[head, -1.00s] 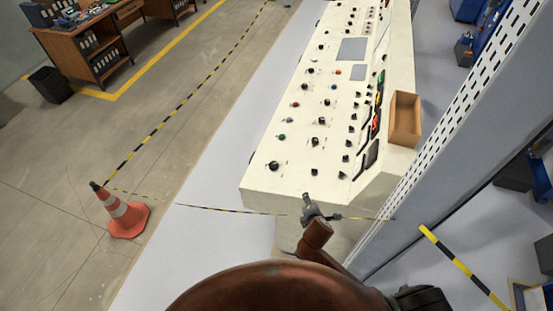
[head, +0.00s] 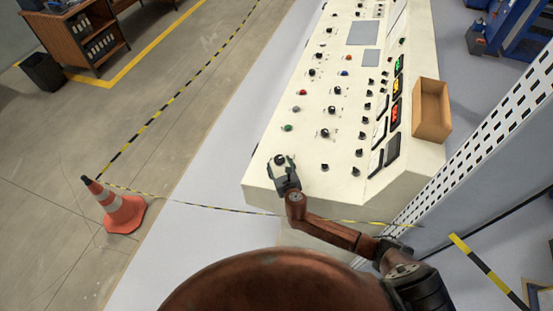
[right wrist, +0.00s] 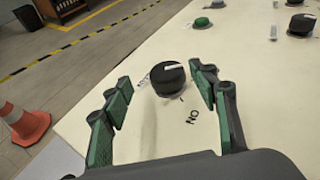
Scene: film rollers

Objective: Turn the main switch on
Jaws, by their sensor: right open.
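The main switch is a black rotary knob (right wrist: 168,78) with a white pointer mark, on the near left corner of the cream control panel (head: 262,185). An "ON" label is printed beside it in the right wrist view. In the head view the knob (head: 280,160) shows just past my right gripper (head: 284,168). My right gripper (right wrist: 160,85) is open, with its two green-padded fingers on either side of the knob. I cannot tell whether the fingers touch it; gaps show on both sides. My left gripper is not in view.
Several other knobs and buttons, such as a green button (right wrist: 202,22), stand farther up the panel. An open brown box (head: 431,110) sits at its right side. A perforated metal post (head: 490,145) stands at right. An orange cone (head: 118,210) stands at left.

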